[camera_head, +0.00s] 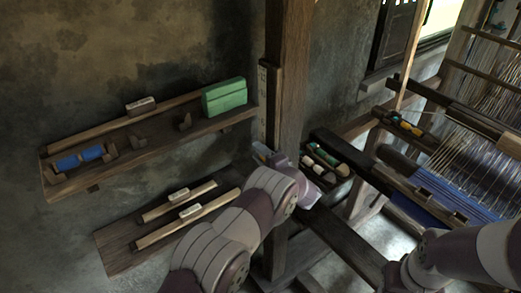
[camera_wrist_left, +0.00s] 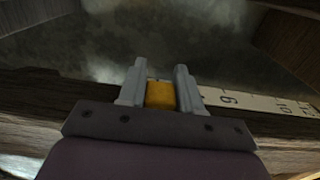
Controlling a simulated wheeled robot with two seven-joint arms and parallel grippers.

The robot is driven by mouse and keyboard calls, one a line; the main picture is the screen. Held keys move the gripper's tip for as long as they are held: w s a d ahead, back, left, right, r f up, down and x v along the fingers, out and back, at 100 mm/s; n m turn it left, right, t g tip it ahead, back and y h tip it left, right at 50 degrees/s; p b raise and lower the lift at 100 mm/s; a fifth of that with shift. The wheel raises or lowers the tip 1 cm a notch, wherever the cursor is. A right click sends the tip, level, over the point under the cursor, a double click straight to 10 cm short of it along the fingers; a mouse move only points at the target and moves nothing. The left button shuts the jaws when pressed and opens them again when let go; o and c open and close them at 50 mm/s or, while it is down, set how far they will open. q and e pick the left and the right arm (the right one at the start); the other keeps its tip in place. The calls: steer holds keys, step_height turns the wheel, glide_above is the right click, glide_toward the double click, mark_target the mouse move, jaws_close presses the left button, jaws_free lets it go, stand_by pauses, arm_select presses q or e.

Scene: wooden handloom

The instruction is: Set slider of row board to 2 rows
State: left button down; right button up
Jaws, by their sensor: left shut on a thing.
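The row board is a pale numbered strip (camera_head: 263,95) fixed upright on the dark wooden post. In the left wrist view the strip (camera_wrist_left: 255,100) runs right from my fingers, with sideways numerals, one like 6 or 9 and then about 10. The yellow slider (camera_wrist_left: 160,94) sits between the two grey fingers of my left gripper (camera_wrist_left: 158,80), which is shut on it. In the head view this gripper (camera_head: 263,154) is at the strip's lower part, and the slider is hidden there. My right arm shows at the lower right, but its gripper does not.
A wall shelf (camera_head: 150,150) at left holds a green block (camera_head: 224,97) and blue rolls (camera_head: 80,158). A lower board (camera_head: 120,262) carries two labelled sticks. The loom (camera_head: 470,130) with blue cloth (camera_head: 430,205) stands right. A tray (camera_head: 325,160) of spools lies just right of the post.

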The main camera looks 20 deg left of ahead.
arm_select(q)
steer(key=c, duration=0.9)
jaws_free()
steer(key=shift+c, duration=0.2)
steer(key=shift+o, duration=0.5)
steer(key=shift+s, duration=0.1)
steer(key=shift+d, duration=0.1)
steer(key=b+v, duration=0.3)
steer(key=v, duration=0.9)
steer(key=shift+s+d, duration=0.15)
steer(key=shift+s, duration=0.1)
